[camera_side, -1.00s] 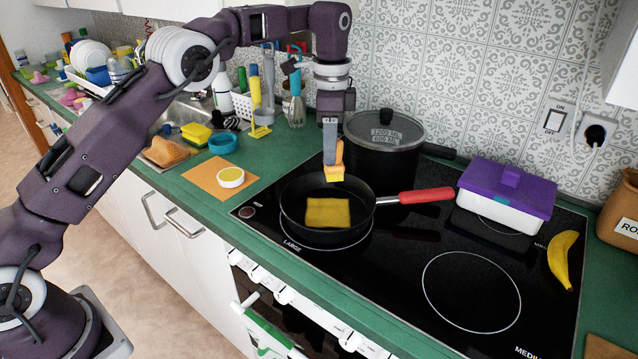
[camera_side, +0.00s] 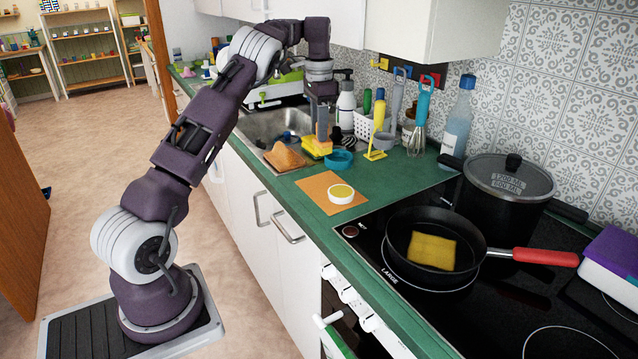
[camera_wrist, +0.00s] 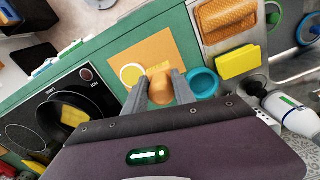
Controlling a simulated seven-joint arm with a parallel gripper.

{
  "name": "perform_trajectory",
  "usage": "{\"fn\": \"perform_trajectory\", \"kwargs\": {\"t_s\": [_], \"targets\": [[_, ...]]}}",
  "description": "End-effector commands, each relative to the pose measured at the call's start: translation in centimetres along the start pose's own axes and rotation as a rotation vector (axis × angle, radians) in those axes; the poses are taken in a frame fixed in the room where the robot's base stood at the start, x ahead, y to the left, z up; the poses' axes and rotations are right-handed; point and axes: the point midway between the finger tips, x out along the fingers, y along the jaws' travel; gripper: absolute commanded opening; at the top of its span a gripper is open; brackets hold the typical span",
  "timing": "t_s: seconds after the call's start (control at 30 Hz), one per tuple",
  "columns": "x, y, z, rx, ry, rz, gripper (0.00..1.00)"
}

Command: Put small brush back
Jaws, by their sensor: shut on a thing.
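My gripper (camera_side: 321,118) is shut on the small brush (camera_side: 322,132), a small block with an orange-tan top. It hangs above the counter by the sink, in front of the yellow sponge and beside the teal bowl (camera_side: 339,160). In the wrist view the brush (camera_wrist: 161,90) sits between the two grey fingers, with the orange board (camera_wrist: 160,48) below and the teal bowl (camera_wrist: 203,84) just right.
A round yellow-and-white dish (camera_side: 341,193) lies on the orange board. A tan loaf-like sponge (camera_side: 285,157) is at the sink's edge. A yellow upright tool (camera_side: 378,130) and a whisk (camera_side: 419,138) stand behind. The pan (camera_side: 400,225) holds a yellow cloth.

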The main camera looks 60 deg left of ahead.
Motion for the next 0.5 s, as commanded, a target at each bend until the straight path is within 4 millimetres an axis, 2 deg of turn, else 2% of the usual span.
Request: {"fn": "perform_trajectory", "kwargs": {"t_s": [0.07, 0.23, 0.5], "targets": [[0.3, -0.7, 0.7, -0.02, 0.0, -0.001, 0.0], [4.3, -0.8, 0.9, -0.026, -0.002, 0.003, 0.0], [9.2, -0.8, 0.8, -0.024, -0.001, 0.0, 0.0]]}}
